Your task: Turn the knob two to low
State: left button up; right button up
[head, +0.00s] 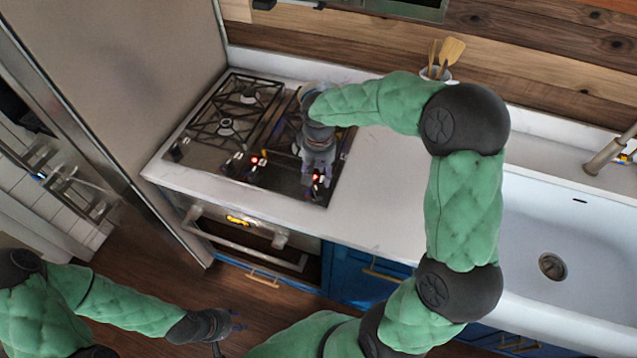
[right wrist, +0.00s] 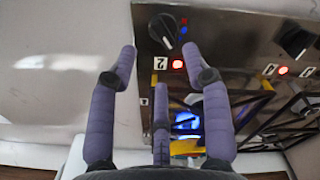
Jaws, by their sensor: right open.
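Knob two (right wrist: 163,30) is a dark round knob with a raised grip bar on the steel cooktop panel. In the right wrist view it lies just beyond my open right gripper (right wrist: 160,50), roughly in line with the gap between the two long fingertips. A "2" label (right wrist: 160,63) and a lit red light (right wrist: 177,65) sit beside it. In the head view my right gripper (head: 317,172) points down over the cooktop's front right corner and hides most of that knob. My left gripper (head: 238,326) hangs low over the floor, apart from everything; its fingers are too small to judge.
The gas cooktop (head: 195,152) has black grates and more knobs; another knob (right wrist: 297,40) with a red light is at the right in the wrist view. Clear white counter (head: 385,195) lies between cooktop and sink (head: 530,215). A utensil crock (head: 437,73) stands behind.

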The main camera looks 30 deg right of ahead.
notch_tip(320, 180, up, 5)
jog(key=shift+r, duration=0.1)
dwell(0.7)
